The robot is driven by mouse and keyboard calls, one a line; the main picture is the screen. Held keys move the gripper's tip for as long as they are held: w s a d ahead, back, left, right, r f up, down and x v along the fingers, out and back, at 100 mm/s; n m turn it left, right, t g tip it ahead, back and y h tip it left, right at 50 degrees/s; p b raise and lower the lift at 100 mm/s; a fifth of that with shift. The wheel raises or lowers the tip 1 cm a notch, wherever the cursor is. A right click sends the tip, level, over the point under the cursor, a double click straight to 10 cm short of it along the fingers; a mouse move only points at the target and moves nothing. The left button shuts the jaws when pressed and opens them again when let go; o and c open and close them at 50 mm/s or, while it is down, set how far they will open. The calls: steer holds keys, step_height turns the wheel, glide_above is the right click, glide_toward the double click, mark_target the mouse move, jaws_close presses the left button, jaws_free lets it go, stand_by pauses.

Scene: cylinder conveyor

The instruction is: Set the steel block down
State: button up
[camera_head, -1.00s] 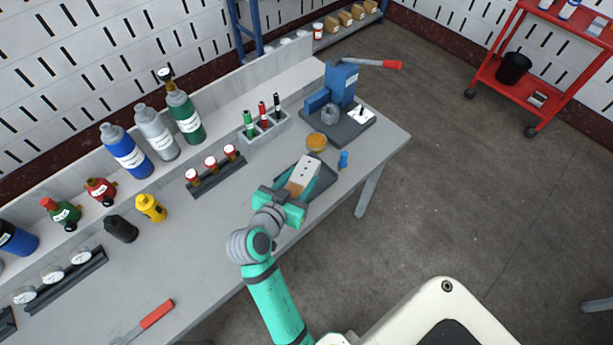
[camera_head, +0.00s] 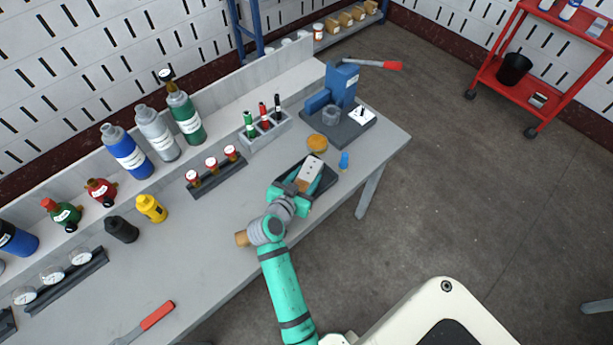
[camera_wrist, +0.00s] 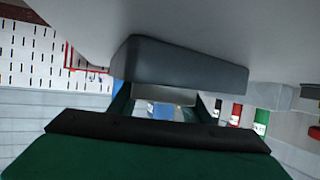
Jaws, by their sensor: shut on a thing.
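The steel block (camera_head: 312,168) looks pale grey, with dark round spots on its top and a brownish end near my gripper. My gripper (camera_head: 301,187) is shut on its near end. The block lies over the dark tray (camera_head: 326,184) close to the table's front edge; I cannot tell whether it touches the tray floor. In the wrist view the tray (camera_wrist: 180,66) is a dark shape near the top, with a pale strip of the block (camera_wrist: 165,96) below it. The dark gripper body hides much of that view.
An orange round tub (camera_head: 317,143) and a small blue item (camera_head: 344,161) stand near the tray. A blue press (camera_head: 342,85) and a marker rack (camera_head: 266,138) are behind. A rack with red-capped vials (camera_head: 212,169) is left. The grey table (camera_head: 205,235) has bare room front left.

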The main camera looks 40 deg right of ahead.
steer(key=o, duration=1.3)
steer(key=shift+a+r, duration=0.1)
steer(key=shift+r, duration=0.05)
steer(key=v, duration=1.2)
steer(key=shift+s, duration=0.15)
